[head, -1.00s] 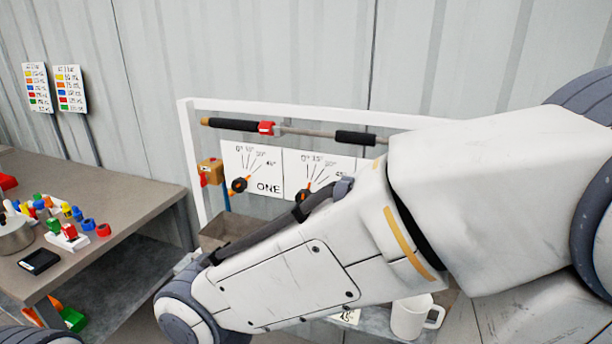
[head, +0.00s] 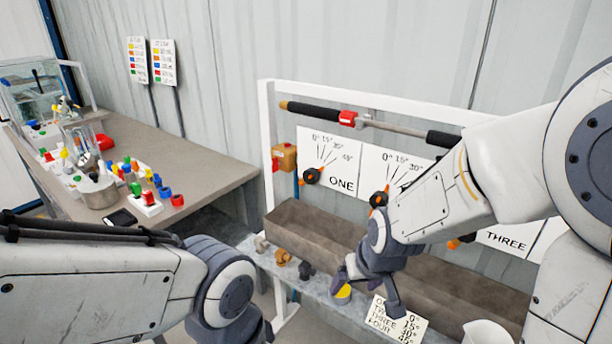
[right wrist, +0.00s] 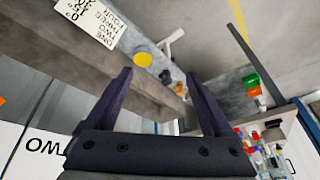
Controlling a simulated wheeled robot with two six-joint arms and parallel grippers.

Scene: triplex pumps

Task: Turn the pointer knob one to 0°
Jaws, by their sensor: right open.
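Knob one (head: 312,175) is a round black knob with an orange pointer on the white panel marked ONE (head: 342,183). Its pointer slants up and right, roughly toward the 45° end of the printed scale. My right gripper (head: 370,290) is open and empty, below and to the right of knob one, in front of the trough and over the shelf. Its two spread dark fingers (right wrist: 162,95) show in the right wrist view with nothing between them; knob one is not visible there. My left arm enters at lower left; its fingers are not in view.
The trough (head: 300,222) and the shelf with small fittings and a card (head: 398,322) lie below. A cluttered table (head: 200,182) stands left.

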